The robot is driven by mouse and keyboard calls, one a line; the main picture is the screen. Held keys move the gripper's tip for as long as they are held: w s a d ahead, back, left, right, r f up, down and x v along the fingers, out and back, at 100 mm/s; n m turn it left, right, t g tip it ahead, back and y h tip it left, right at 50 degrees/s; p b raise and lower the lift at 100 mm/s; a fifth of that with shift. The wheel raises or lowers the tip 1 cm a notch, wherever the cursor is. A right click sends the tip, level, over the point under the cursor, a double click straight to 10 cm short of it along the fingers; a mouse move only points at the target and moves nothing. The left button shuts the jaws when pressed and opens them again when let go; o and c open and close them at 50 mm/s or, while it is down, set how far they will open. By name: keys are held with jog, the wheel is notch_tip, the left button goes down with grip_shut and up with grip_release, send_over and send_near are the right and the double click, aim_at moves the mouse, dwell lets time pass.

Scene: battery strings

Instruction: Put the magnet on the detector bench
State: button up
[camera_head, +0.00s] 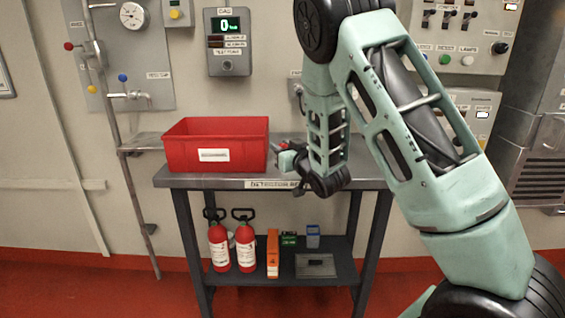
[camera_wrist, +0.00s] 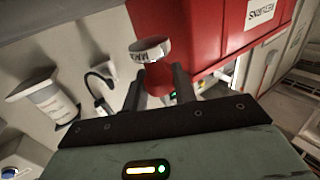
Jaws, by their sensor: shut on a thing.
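The magnet, a red knob-like body with a silver disc end, is between the two dark fingers of my gripper (camera_wrist: 160,90) in the wrist view; the magnet's silver face (camera_wrist: 150,50) carries partly legible lettering. My gripper is shut on the magnet. In the head view my gripper (camera_head: 284,153) is over the right part of the detector bench (camera_head: 225,182), just right of a red bin. A bit of red shows at its tip there. The arm hides part of the bench and its front label.
The red bin (camera_head: 215,155) stands on the bench's left half; its label reads RETURNS in the wrist view. The lower shelf (camera_head: 235,280) holds red extinguishers (camera_head: 245,245), an orange box (camera_head: 272,254) and small items. A wall panel (camera_head: 228,42) hangs behind.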

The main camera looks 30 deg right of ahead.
jog(key=shift+f, duration=1.9)
jog(key=shift+f+b, duration=0.15)
jog(key=shift+b, duration=0.15)
jog(key=shift+f, duration=0.15)
jog(key=o, duration=1.1)
jog(key=shift+c, duration=0.2)
jog(key=shift+p, duration=0.35)
